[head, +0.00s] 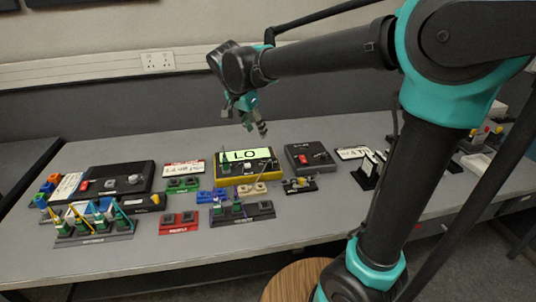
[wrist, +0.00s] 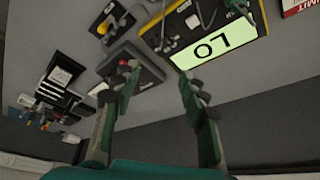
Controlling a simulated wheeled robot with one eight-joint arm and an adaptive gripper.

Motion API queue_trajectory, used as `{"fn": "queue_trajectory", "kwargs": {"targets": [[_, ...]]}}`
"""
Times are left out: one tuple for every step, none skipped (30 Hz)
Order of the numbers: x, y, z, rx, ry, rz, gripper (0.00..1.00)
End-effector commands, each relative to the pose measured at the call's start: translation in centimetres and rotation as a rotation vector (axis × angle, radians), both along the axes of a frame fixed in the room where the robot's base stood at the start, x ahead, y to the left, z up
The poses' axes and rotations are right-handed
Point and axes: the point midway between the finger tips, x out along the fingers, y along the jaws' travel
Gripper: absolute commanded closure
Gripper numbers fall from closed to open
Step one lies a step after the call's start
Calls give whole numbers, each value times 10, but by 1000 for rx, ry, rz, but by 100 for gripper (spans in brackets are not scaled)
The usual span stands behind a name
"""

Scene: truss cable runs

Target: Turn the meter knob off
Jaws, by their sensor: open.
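The meter (head: 228,172) is a yellow-edged box with a lit green display reading "LO", in the middle of the bench. In the wrist view, its display (wrist: 218,44) is upside down at the upper right. A small grey part (wrist: 192,20) on its dark face may be the knob; its setting is too small to read. Thin probe-like parts stand at the meter and cover some of its face. My gripper (head: 255,127) is open and empty, above and behind the meter, apart from it. Its two green-and-grey fingers (wrist: 160,76) show spread in the wrist view.
A dark box with a red switch (head: 310,157) sits right of the meter. Red, blue and green blocks (head: 180,222) and a rack of tools (head: 93,226) crowd the front and left. The bench behind the meter is clear up to the wall.

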Motion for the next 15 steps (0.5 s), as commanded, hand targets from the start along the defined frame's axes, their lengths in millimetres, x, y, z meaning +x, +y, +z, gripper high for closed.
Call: {"fn": "queue_trajectory", "kwargs": {"targets": [[0,4,1,-1,-3,-7,57],[1,4,1,0,-5,-10,57],[2,4,-1,0,-6,-12,57],[3,3,-3,0,-5,-14,57],[3,2,-6,0,-5,-14,57],[5,1,-11,0,-6,-15,57],[6,-1,-14,0,-6,-15,57],[7,-2,-19,1,-6,-16,57],[9,-4,-26,0,-5,-15,57],[11,-5,-31,-1,-5,-14,57],[13,-6,-36,-1,-5,-14,57],[15,-9,-44,0,-5,-15,57],[17,-11,-50,0,-5,-15,57],[19,-12,-55,0,-5,-16,57],[21,-14,-62,0,-6,-15,57]]}}
